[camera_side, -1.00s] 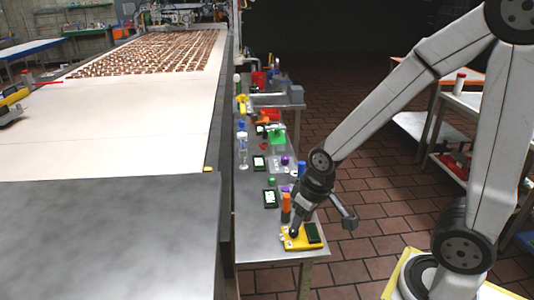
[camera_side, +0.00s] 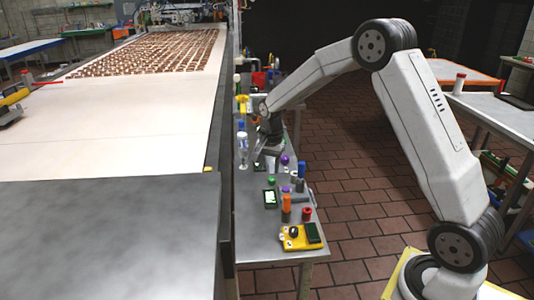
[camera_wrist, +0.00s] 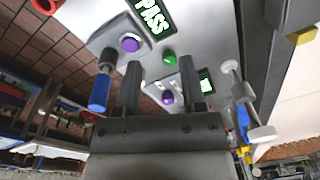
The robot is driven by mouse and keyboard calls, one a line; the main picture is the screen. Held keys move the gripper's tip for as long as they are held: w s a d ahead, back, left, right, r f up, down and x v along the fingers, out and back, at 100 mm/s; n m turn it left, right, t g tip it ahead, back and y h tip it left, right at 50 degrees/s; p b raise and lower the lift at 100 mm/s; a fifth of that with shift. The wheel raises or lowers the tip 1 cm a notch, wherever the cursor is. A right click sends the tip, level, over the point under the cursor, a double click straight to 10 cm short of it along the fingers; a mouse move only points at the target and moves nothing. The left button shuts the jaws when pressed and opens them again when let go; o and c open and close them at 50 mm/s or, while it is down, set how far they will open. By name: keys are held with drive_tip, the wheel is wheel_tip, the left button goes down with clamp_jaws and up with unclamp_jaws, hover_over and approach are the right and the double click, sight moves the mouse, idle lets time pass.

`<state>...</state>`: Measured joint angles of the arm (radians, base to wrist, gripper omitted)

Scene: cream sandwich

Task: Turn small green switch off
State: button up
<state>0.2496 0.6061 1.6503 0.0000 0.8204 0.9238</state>
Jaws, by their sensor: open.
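A small round green switch (camera_wrist: 169,58) shows in the wrist view on a light grey panel, beyond and between my fingertips; I cannot tell whether it is on or off. In the side view a small green knob (camera_side: 271,180) stands on the metal bench, nearer the camera than my gripper; I cannot tell if it is the same one. My gripper (camera_wrist: 160,65) is open, with nothing between its fingers. In the side view my gripper (camera_side: 268,150) is low over the middle of the bench and hides what lies under it.
Purple knobs (camera_wrist: 130,43) and a blue cylinder (camera_wrist: 98,93) are close to the fingers. A "PASS" display (camera_wrist: 153,15) is nearby. An orange cylinder (camera_side: 286,207) and a yellow box (camera_side: 297,242) stand at the bench's near end. The conveyor (camera_side: 120,130) runs along the left.

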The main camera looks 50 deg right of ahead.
sight(272, 179)
drive_tip(key=w+d+m, duration=0.1)
drive_tip(key=d, duration=0.1)
drive_tip(key=w+d+f+m, duration=0.1)
drive_tip(key=w+d+m, duration=0.1)
drive_tip(key=w+d+f+m, duration=0.1)
drive_tip(key=d+m, duration=0.1)
drive_tip(key=d, duration=0.1)
drive_tip(key=shift+w+g, duration=0.15)
drive_tip(key=shift+g, duration=0.25)
drive_tip(key=shift+a+f, duration=0.1)
drive_tip(key=shift+f, duration=0.05)
drive_tip(key=shift+f, duration=3.75)
clamp_jaws()
